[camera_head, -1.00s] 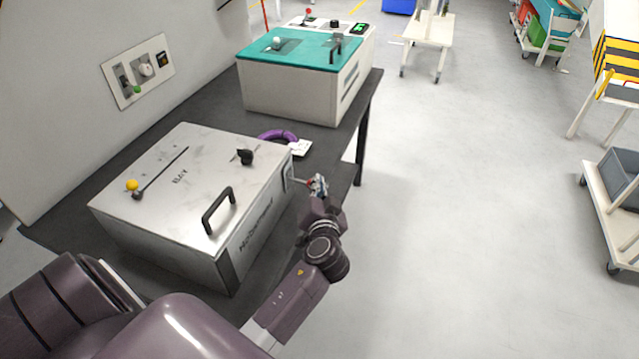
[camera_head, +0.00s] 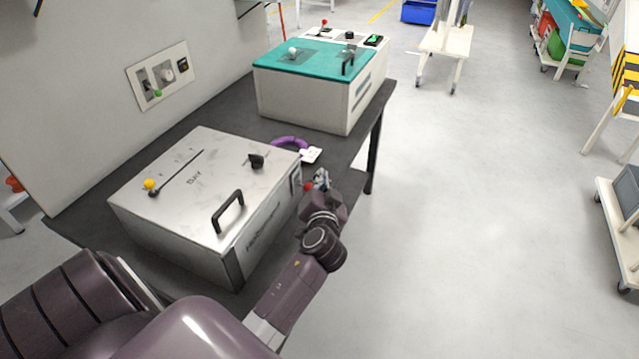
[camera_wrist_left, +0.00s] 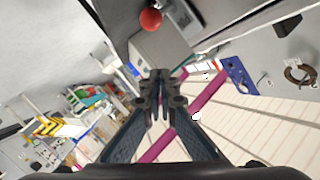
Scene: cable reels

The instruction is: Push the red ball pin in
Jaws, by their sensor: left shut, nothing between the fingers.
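The red ball pin (camera_head: 309,187) sticks out of the right side of the metal box (camera_head: 205,165), low near its far corner. Only its small red ball shows clearly in the head view. In the left wrist view the red ball (camera_wrist_left: 150,19) is near the top, with a dark part beside it. My left gripper (camera_head: 322,178) is just right of the ball in the head view. In the wrist view the left gripper's fingers (camera_wrist_left: 159,76) are together and empty, apart from the ball in the picture. Contact cannot be told. My right gripper is not in view.
The metal box carries a black handle (camera_head: 228,212), a black knob (camera_head: 256,160) and a yellow ball (camera_head: 150,184). A teal-topped box (camera_head: 320,62) stands behind on the dark table (camera_head: 210,110). A purple ring (camera_head: 290,142) lies between them.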

